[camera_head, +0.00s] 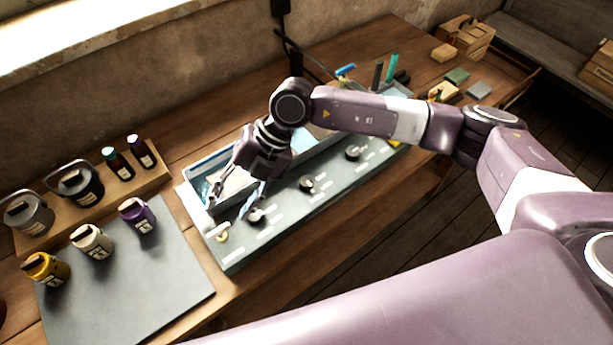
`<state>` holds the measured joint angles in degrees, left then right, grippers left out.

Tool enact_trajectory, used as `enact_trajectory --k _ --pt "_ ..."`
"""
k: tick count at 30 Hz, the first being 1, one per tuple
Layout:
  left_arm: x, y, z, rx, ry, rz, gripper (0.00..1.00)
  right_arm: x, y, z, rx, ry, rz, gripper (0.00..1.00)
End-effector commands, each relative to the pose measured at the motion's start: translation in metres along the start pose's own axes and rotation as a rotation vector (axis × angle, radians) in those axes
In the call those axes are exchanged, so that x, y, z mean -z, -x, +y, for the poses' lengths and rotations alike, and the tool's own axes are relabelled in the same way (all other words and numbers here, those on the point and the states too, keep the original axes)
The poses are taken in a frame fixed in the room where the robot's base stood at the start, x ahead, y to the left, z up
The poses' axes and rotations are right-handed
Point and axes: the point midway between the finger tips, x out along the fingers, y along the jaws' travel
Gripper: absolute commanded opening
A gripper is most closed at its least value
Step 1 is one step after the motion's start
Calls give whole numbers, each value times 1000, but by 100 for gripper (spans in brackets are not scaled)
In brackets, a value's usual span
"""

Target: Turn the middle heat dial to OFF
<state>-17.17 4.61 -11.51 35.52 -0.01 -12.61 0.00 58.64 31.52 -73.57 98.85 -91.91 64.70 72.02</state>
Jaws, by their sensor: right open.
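A long grey-green press panel (285,222) sits on the wooden bench, with three dark round dials along its sloped front. The middle heat dial (307,184) has a pale pointer mark; its exact setting is too small to read. The left dial (257,216) is below and left of it, and the right dial (352,153) is above and right. My right gripper (229,205) is open and empty, its fingers pointing down over the left end of the panel. It is close to the left dial and left of the middle one. My left gripper is not in view.
Several jars, including a purple one (138,215), stand left of the panel around a dark mat (130,290). A blue-handled tool (345,71) is behind my right arm.

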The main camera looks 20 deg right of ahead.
Motion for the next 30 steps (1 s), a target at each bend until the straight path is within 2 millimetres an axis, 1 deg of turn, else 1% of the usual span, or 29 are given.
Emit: enact_trajectory --k 1,3,6,9,11,14,17,24,30 --pt "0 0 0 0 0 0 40 -27 16 -30 123 -23 -70 44" --pt "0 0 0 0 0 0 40 -56 38 -67 272 -66 -152 44" --pt "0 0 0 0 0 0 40 -84 71 -106 427 -126 -248 44" --pt "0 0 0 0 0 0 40 -99 94 -128 516 -167 -308 44" --pt "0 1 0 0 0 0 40 -103 101 -134 542 -179 -326 44" --pt "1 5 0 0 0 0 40 -106 100 -141 557 -188 -332 44" --pt "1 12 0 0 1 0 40 -108 89 -148 556 -188 -330 44" --pt "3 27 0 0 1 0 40 -118 58 -168 555 -186 -329 44" --pt "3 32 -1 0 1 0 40 -123 43 -177 551 -186 -329 44"
